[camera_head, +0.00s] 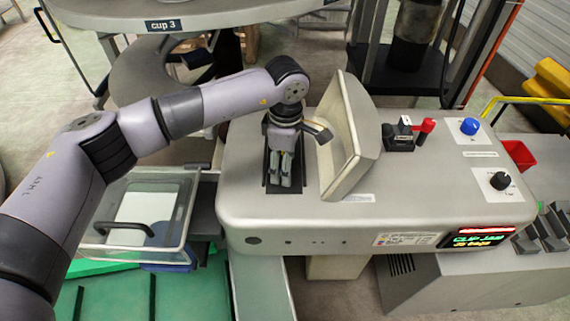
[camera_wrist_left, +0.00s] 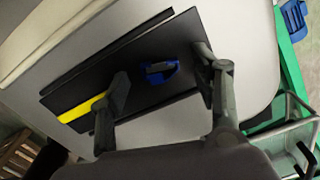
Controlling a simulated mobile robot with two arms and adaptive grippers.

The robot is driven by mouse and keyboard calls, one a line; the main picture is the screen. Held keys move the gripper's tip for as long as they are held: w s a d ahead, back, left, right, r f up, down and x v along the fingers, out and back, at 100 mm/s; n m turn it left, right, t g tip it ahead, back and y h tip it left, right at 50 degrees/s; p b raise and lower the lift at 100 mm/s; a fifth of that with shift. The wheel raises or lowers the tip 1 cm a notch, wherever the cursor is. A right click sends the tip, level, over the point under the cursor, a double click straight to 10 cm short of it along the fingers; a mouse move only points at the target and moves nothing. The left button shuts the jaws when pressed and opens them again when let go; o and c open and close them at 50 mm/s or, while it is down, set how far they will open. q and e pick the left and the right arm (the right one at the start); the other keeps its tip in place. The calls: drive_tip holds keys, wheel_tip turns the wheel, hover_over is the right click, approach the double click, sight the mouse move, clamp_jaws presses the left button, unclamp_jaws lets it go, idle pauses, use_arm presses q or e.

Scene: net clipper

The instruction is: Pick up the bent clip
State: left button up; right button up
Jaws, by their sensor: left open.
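A small grey bent piece, which looks like the bent clip (camera_wrist_left: 160,68), lies on a blue part (camera_wrist_left: 154,80) in the dark recess (camera_wrist_left: 110,70) of the machine top. I cannot make out its exact shape. My left gripper (camera_head: 284,184) points down over this recess (camera_head: 271,183) in the head view and hides the clip there. In the left wrist view its two fingers (camera_wrist_left: 163,70) are apart, one on each side of the blue part, with nothing between them that they touch. My right gripper is in neither view.
A raised cream lid (camera_head: 350,140) stands just right of the gripper. Further right are a red-handled lever (camera_head: 424,128), a blue button (camera_head: 469,126), a black knob (camera_head: 499,181) and a lit display (camera_head: 480,238). A clear bin (camera_head: 181,228) stands at the left.

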use_arm(q)
drive_tip(key=shift+f, duration=0.3)
drive_tip(key=shift+c, duration=0.3)
drive_tip(key=c, duration=0.8)
drive_tip(key=shift+r, duration=0.1)
